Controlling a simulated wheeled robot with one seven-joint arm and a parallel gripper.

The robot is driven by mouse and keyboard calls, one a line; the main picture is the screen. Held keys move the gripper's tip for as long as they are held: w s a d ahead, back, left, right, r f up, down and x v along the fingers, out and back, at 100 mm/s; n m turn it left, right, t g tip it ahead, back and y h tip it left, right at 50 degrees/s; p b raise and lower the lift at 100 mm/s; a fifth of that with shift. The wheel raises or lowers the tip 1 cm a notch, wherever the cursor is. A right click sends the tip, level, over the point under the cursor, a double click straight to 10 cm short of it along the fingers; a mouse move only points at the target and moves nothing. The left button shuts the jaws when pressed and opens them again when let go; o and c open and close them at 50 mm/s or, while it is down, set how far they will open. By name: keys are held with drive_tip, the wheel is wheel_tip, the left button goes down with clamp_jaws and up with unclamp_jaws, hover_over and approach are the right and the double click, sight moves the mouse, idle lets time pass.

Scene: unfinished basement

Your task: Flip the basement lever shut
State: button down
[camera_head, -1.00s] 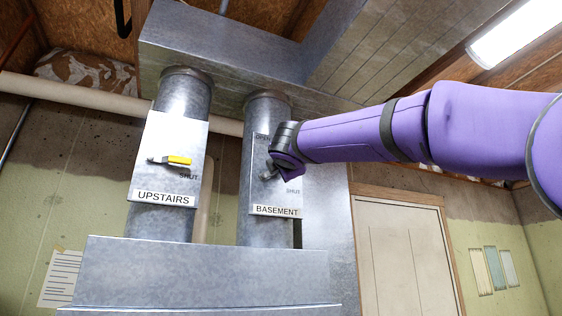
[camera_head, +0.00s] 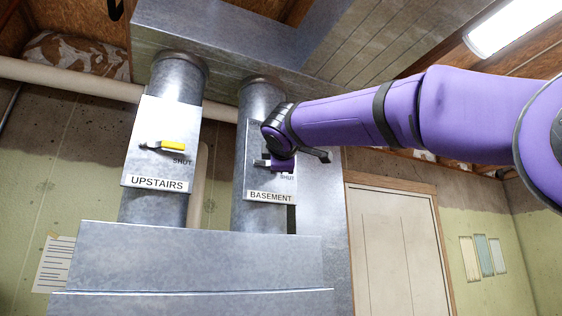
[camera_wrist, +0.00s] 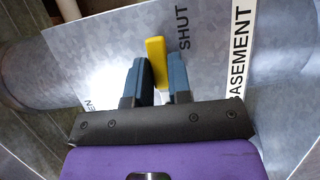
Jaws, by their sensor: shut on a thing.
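The basement lever's yellow handle (camera_wrist: 156,62) stands between the blue fingers of my gripper (camera_wrist: 155,80) in the wrist view, and my gripper is shut on it. The printed word SHUT lies just right of the handle there; the opposite word is partly hidden at the left. In the head view my gripper (camera_head: 283,163) is at the basement plate (camera_head: 270,181), just above its SHUT mark. Only the grey lever base (camera_head: 262,163) shows there; the yellow handle is hidden behind my gripper. The BASEMENT label (camera_head: 270,197) is below.
To the left, a second duct carries the UPSTAIRS plate (camera_head: 157,166) with its own yellow lever (camera_head: 172,146), pointing right above SHUT. A metal box (camera_head: 190,265) stands below both ducts. A white door (camera_head: 398,240) is at the right.

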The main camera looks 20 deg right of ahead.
idle(0.3)
drive_tip(key=c, duration=1)
unclamp_jaws()
drive_tip(key=shift+c, duration=0.2)
drive_tip(key=v, duration=1)
drive_tip(key=shift+s, duration=0.4)
drive_tip(key=shift+a, duration=0.1)
drive_tip(key=s+d+f+m+g+y, duration=0.1)
drive_tip(key=s+d+f+m+g, duration=0.15)
drive_tip(key=f, duration=0.65)
drive_tip(key=s+d+f+m+g+y, duration=0.1)
drive_tip(key=s+f+m+g, duration=0.15)
drive_tip(key=f, duration=0.75)
drive_tip(key=s+d+f+m+g+y, duration=0.1)
drive_tip(key=s+d+f+m+g, duration=0.15)
drive_tip(key=f, duration=0.65)
drive_tip(key=s+f+m+g+y, duration=0.2)
drive_tip(key=s+f, duration=0.3)
drive_tip(key=f, duration=0.5)
drive_tip(key=s+f+m+g+y, duration=0.2)
drive_tip(key=s+f+m, duration=0.2)
drive_tip(key=f, duration=0.6)
drive_tip(key=s, duration=0.2)
drive_tip(key=shift+s+a, duration=0.3)
drive_tip(key=shift+s, duration=0.05)
